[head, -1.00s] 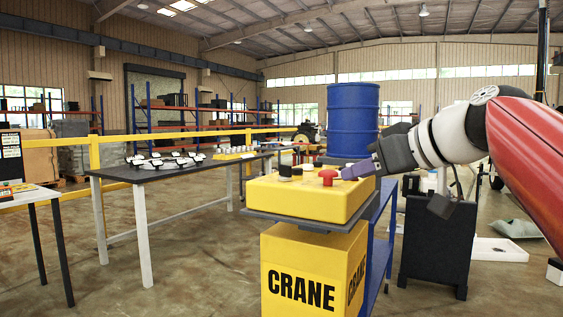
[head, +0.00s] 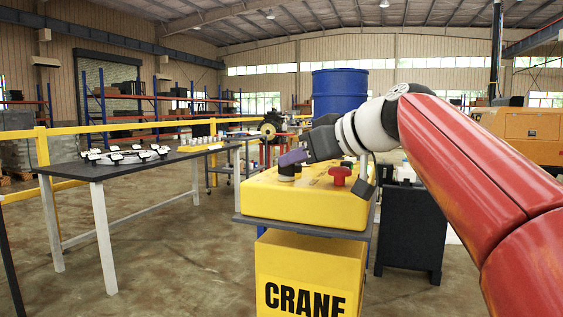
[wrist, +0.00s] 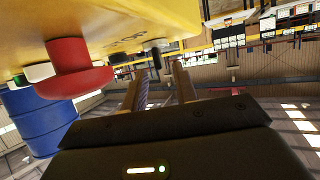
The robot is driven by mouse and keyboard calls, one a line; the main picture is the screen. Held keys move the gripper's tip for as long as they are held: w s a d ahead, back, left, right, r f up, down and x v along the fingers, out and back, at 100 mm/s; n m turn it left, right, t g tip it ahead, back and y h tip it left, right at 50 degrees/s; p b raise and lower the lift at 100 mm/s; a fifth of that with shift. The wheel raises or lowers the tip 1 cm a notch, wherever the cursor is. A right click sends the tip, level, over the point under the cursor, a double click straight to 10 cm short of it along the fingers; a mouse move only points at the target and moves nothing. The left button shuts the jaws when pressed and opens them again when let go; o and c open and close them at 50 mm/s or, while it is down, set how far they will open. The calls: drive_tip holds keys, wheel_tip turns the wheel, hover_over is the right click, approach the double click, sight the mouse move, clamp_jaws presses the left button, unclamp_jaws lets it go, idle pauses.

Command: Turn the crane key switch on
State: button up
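The yellow crane control box (head: 300,203) stands on a yellow pedestal (head: 306,276) lettered CRANE. A black knob-like part, apparently the key switch (head: 286,173), stands up near the left side of its top. It also shows in the wrist view (wrist: 155,51) as a small dark post. A red mushroom button (head: 339,175) is to its right and looms large in the wrist view (wrist: 72,70). My gripper (head: 292,157) has purple fingertips close above the switch in the head view. In the wrist view my fingers (wrist: 160,72) are apart, with the switch just beyond their tips. Contact cannot be told.
A blue drum (head: 340,92) stands behind the box. A long dark table (head: 85,172) with small items is to the left, beside a yellow railing (head: 44,150). A black cabinet (head: 413,232) is at the right. The floor between table and pedestal is clear.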

sight(286, 170)
drive_tip(key=shift+x, duration=2)
clamp_jaws()
